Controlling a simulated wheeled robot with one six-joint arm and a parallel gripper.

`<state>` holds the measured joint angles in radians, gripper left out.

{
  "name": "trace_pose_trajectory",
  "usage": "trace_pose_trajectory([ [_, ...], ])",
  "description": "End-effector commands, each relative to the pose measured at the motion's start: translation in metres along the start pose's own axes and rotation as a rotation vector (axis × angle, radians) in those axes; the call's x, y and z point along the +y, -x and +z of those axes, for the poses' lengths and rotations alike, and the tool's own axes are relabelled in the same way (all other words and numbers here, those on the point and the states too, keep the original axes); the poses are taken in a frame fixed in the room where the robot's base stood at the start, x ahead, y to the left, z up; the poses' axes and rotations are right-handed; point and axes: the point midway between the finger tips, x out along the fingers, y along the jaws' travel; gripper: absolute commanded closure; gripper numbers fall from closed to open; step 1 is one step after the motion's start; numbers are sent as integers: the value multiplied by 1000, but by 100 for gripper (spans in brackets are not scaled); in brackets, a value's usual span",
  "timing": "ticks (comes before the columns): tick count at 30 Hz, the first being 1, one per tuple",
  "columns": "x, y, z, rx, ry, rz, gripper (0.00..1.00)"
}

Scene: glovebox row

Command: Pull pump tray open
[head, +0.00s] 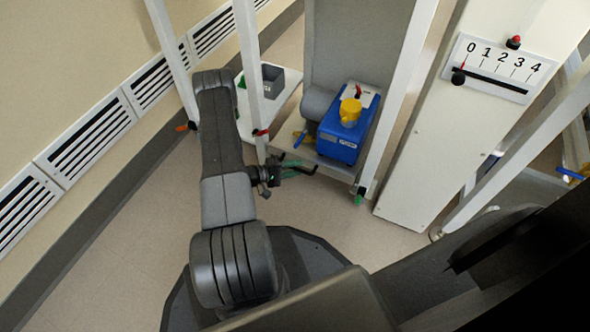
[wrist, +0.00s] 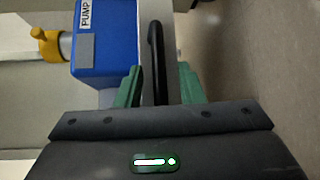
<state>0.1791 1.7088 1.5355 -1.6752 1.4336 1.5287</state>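The blue pump (head: 342,133) with a yellow part on top sits on the grey pump tray (head: 322,163), low between white posts. In the wrist view the pump (wrist: 102,45), labelled PUMP, is at upper left. A dark bar handle (wrist: 154,45) runs along the tray's pale front edge (wrist: 172,40). My gripper (head: 296,168) is at the tray's front in the head view. In the wrist view its green fingertips (wrist: 163,88) are apart, one on each side of the handle, with a gap showing. The handle's near end is hidden behind the gripper body.
A white shelf (head: 285,105) with a grey bin (head: 272,80) stands left of the pump. White posts (head: 250,70) rise near my arm. A white panel with a 0 to 4 scale (head: 497,68) stands at right. Floor in front of the tray (head: 320,215) is clear.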

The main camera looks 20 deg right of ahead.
Motion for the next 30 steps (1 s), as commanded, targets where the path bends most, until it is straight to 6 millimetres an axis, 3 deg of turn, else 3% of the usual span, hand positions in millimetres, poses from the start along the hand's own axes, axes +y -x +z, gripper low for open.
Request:
trace_pose_trajectory([
  [10,0,-4,0,0,0,0,66],
  [16,0,-4,0,0,0,0,100],
  [25,0,-2,5,0,2,0,100],
  [30,-4,6,28,0,7,-1,100],
])
